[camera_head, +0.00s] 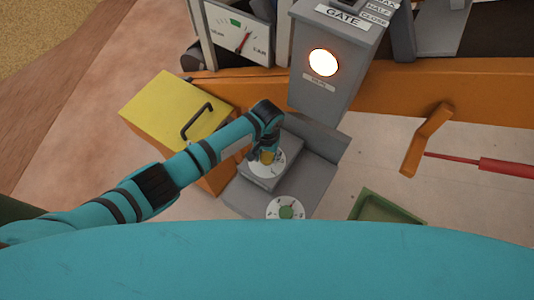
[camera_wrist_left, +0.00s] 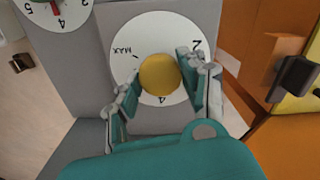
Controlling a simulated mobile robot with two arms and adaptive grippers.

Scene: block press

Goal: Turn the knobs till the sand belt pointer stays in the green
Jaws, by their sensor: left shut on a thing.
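My left gripper (camera_head: 265,152) reaches down onto the yellow knob (camera_wrist_left: 160,75) and is shut on it, one finger on each side. The knob sits on a white dial (camera_wrist_left: 140,30) marked 2, 4 and MAX, on a grey box. A second dial with a green knob (camera_head: 286,212) lies nearer to me; it shows partly in the left wrist view, with a red mark on it. The gauge (camera_head: 225,38) at the top has a green patch at its upper middle. Its red pointer (camera_head: 246,39) leans right, outside the green. My right gripper is not in view.
A grey gate post (camera_head: 325,70) with a lit round lamp stands behind the dials. A yellow-topped box (camera_head: 175,110) with a dark handle is left of them. An orange lever (camera_head: 428,138), a red rod (camera_head: 500,166) and a green tray (camera_head: 368,208) are to the right.

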